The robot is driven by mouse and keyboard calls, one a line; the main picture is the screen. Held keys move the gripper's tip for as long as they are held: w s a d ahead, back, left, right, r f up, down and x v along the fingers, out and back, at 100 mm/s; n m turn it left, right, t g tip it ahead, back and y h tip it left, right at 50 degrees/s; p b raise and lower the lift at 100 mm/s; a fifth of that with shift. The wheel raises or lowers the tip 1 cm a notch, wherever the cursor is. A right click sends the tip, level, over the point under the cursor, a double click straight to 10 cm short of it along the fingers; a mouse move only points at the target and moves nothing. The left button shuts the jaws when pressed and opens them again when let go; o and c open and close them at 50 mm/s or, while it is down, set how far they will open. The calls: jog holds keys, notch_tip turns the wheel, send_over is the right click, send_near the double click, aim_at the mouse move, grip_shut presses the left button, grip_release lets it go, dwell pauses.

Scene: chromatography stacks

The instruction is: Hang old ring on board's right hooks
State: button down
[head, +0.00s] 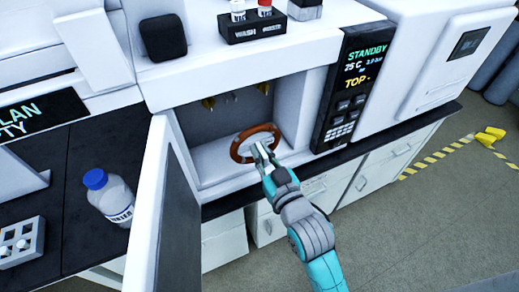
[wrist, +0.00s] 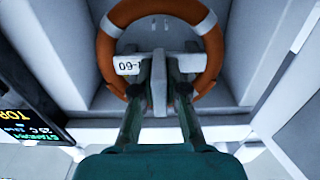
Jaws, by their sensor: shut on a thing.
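An orange-brown ring (head: 257,139) is inside the open compartment of the white instrument, near its floor. Two brass-coloured fittings, which look like hooks, are on the compartment's back wall, left (head: 208,103) and right (head: 263,88). No separate board can be made out.
The open compartment door (head: 160,200) stands to the left of my arm. The control panel (head: 352,85) reading STANDBY borders the opening on the right. A blue-capped bottle (head: 110,197) and a white rack (head: 22,240) stand on the black bench at left.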

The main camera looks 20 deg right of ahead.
aim_at(266, 162)
jog(key=shift+s, duration=2.4)
jog(key=shift+s, duration=0.1)
